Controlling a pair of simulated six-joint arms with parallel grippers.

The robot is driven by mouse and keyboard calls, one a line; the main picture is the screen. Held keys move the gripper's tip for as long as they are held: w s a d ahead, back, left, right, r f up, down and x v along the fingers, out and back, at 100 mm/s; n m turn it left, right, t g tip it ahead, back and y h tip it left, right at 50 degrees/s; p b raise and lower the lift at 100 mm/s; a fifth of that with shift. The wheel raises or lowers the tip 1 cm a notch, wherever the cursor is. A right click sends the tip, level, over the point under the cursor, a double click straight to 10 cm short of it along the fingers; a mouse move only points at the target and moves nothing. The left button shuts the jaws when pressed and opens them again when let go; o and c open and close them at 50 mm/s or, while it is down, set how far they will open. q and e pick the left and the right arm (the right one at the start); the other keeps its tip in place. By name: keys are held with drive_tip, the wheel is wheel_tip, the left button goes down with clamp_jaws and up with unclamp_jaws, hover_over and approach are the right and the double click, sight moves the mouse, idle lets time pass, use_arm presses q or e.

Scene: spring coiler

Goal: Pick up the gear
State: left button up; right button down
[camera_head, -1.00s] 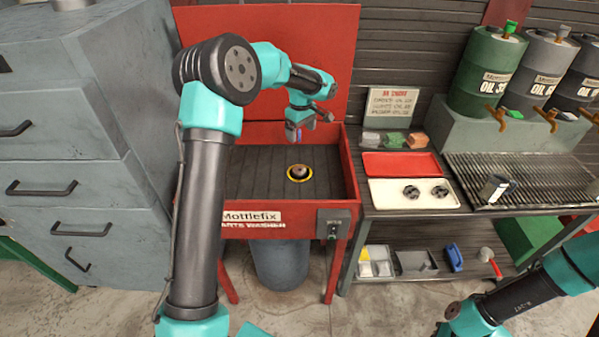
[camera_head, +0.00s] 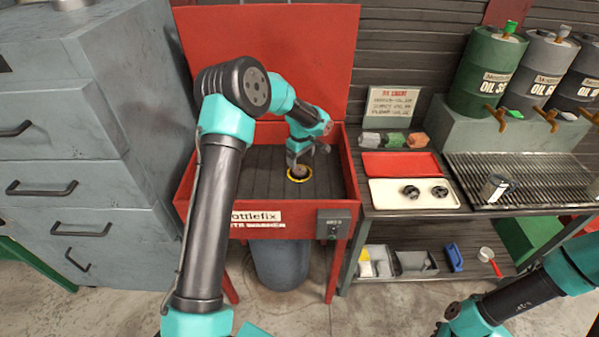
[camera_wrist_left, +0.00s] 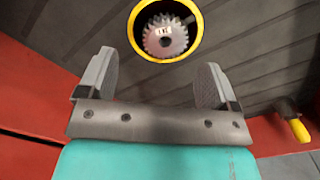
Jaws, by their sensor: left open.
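A grey toothed gear (camera_wrist_left: 166,38) with a small pale label sits inside a yellow-rimmed round recess in the floor of the red parts washer (camera_head: 348,170). In the head view the yellow ring (camera_head: 290,181) shows around it, partly covered by my gripper. My left gripper (camera_head: 297,160) is low over the washer, close to the ring. In the left wrist view its two fingers (camera_wrist_left: 157,65) are wide apart with nothing between them, and the gear lies just beyond the tips. My right arm shows at the lower right; its gripper is not visible.
The washer's red walls and raised lid (camera_head: 270,60) surround the work area. A tool with a yellow handle (camera_wrist_left: 299,130) lies at the right in the wrist view. A cream tray (camera_head: 385,198) with two dark round parts stands on the bench to the right.

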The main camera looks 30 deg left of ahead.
sight(299, 167)
use_arm(q)
drive_tip(key=shift+s+f, duration=0.15)
drive_tip(key=shift+f, duration=1.2)
drive_tip(key=shift+s+f, duration=0.15)
drive_tip(key=shift+f, duration=1.15)
drive_tip(key=c, duration=1.2)
drive_tip(key=shift+r, duration=0.1)
drive_tip(key=shift+r, duration=0.1)
wheel_tip(299, 167, up, 10)
drive_tip(key=shift+f, duration=0.1)
